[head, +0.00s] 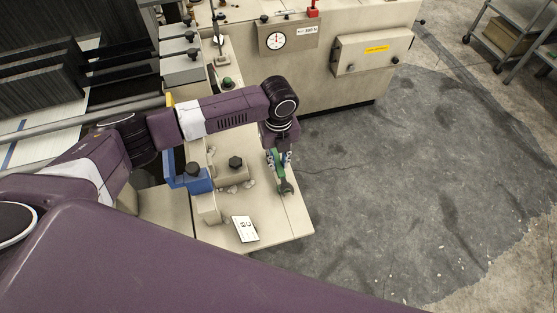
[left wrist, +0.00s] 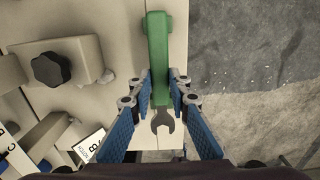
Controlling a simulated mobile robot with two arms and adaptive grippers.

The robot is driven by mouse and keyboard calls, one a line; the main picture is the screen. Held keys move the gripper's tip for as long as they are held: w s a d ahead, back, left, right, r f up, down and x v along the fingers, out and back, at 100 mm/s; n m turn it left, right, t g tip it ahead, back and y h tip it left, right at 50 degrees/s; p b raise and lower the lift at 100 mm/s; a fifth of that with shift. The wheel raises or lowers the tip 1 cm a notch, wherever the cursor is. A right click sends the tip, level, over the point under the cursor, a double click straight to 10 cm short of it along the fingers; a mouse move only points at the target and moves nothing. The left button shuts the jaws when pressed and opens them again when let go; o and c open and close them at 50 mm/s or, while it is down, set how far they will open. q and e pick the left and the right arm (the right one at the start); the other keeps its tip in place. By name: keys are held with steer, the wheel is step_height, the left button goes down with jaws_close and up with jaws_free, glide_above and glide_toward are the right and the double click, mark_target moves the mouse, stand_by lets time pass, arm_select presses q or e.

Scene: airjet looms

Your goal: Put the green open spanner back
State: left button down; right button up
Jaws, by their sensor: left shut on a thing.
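The green open spanner (head: 281,178) is at the right edge of the beige machine top (head: 277,229), under my left gripper (head: 279,161). In the left wrist view, its green handle (left wrist: 158,45) runs between the blue-padded fingers, and its bare grey open jaw (left wrist: 162,122) points toward the bottom of the picture. My left gripper (left wrist: 160,93) is shut on the spanner, pointing down. I cannot tell whether the spanner touches the surface. My right gripper is not in view.
A black knob (head: 235,162) on a beige block and a blue clamp (head: 190,180) stand left of the gripper. A white label card (head: 244,228) lies near the front. A control box with a gauge (head: 277,40) stands behind. Grey floor (head: 400,190) is open on the right.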

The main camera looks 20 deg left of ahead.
arm_select(q)
steer(key=shift+f, duration=0.45)
steer(key=shift+f+b, duration=0.5)
steer(key=shift+f, duration=0.15)
steer(key=shift+r, duration=0.1)
steer(key=c, duration=1.2)
jaws_free()
steer(key=shift+c, duration=0.2)
steer(key=shift+r+p, duration=2.95)
steer(key=shift+r, duration=0.05)
